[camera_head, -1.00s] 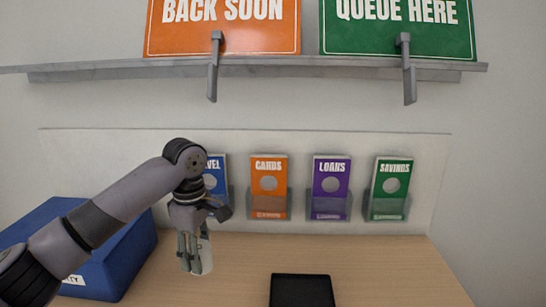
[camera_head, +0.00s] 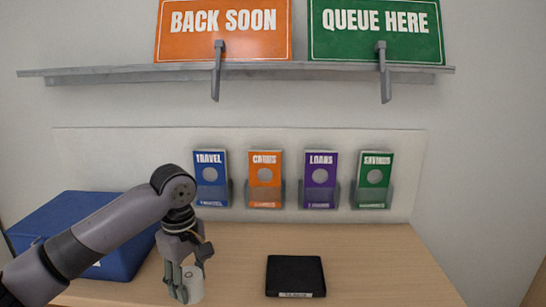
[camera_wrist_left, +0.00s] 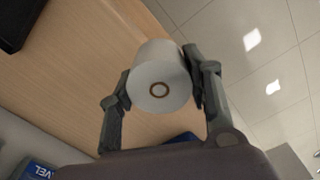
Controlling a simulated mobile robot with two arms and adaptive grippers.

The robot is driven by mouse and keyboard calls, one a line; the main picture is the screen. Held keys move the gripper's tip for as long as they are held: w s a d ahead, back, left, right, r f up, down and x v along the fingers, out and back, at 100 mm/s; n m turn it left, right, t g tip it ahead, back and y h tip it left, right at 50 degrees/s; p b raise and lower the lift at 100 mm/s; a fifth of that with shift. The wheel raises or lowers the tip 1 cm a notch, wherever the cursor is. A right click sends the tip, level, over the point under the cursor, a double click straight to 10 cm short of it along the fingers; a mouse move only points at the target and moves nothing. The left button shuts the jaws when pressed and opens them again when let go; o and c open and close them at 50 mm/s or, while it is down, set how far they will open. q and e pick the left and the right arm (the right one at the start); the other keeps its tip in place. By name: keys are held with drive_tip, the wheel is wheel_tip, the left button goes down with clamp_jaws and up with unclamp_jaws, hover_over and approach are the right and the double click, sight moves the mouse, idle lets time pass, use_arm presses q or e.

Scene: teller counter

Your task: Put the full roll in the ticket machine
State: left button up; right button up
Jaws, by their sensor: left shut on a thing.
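A white paper roll (camera_head: 194,284) with a brown core is held in my left gripper (camera_head: 183,285), above the left part of the wooden counter in the head view. In the left wrist view the roll (camera_wrist_left: 160,87) sits between the two fingers of my left gripper (camera_wrist_left: 158,88), its round end facing the camera. The fingers are shut on its sides. I cannot make out a ticket machine for certain in these frames. My right gripper is not in view.
A blue box (camera_head: 70,220) stands at the left of the counter (camera_head: 235,260). A black flat item (camera_head: 295,273) with a label lies front centre. Leaflet holders (camera_head: 265,182) line the back panel. A shelf (camera_head: 290,70) with signs is above. The counter's right side is clear.

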use_arm(q)
drive_tip(key=s+f+m, duration=0.3)
drive_tip(key=s+m, duration=0.3)
drive_tip(key=s, duration=0.3)
drive_tip(key=s+a+f+m, duration=0.1)
drive_tip(key=s+f+m, duration=0.2)
drive_tip(key=s+m, duration=0.3)
drive_tip(key=s, duration=0.3)
drive_tip(key=shift+s+a+f, duration=0.15)
drive_tip(key=shift+s+f, duration=0.15)
drive_tip(key=shift+s, duration=0.1)
